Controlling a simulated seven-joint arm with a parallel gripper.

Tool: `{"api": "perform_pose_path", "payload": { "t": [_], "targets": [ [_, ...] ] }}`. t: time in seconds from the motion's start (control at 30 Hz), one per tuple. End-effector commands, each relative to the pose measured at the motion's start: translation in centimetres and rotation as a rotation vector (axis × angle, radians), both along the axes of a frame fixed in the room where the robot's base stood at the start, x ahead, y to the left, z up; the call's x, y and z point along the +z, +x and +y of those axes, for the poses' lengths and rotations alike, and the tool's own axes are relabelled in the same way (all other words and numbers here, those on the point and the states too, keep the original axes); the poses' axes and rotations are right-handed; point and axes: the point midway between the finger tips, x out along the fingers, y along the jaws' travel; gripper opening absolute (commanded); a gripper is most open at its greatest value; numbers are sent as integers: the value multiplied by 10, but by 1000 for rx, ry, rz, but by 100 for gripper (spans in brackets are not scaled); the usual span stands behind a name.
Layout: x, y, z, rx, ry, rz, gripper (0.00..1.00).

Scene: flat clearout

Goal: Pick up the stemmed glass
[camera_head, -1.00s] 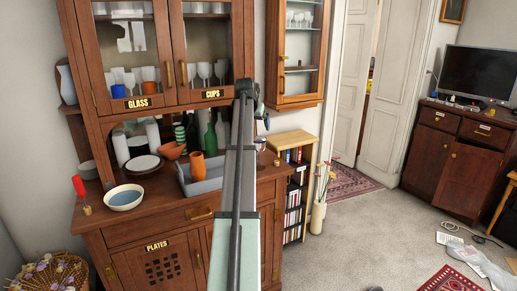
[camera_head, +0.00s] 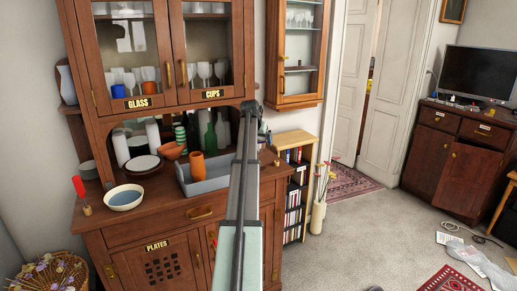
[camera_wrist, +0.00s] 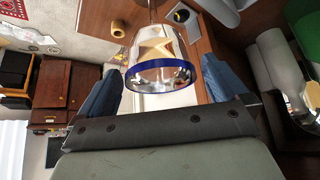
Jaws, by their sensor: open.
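The stemmed glass (camera_wrist: 160,72) shows in the wrist view as a clear bowl with a blue rim, its rim towards the camera. Its stem runs up to the top edge of that view. My gripper (camera_wrist: 161,84) is open, with one dark blue finger on each side of the bowl. I cannot tell whether either finger touches the glass. In the head view my arm hides most of the gripper, and I cannot make out the glass clearly there.
A grey tray (camera_head: 207,184) with an orange cup (camera_head: 197,165) and bottles stands on the wooden cabinet. A bowl (camera_head: 124,198) is at the left of the counter. A low bookcase (camera_head: 294,190) is to the right. A small tan cylinder (camera_wrist: 118,28) is near the glass.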

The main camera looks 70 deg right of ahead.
Motion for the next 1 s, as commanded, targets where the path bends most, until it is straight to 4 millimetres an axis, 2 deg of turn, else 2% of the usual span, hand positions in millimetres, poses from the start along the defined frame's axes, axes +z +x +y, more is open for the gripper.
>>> {"api": "perform_pose_path", "payload": {
  "t": [0.1, 0.2, 0.43, 1.0],
  "targets": [
    [-15, 1, -10, 0, 1, 0, 100],
    [-22, 1, -14, 1, 0, -1, 100],
    [-23, 1, -14, 1, -1, -1, 100],
    [-23, 1, -14, 1, -1, -1, 46]
  ]
}}
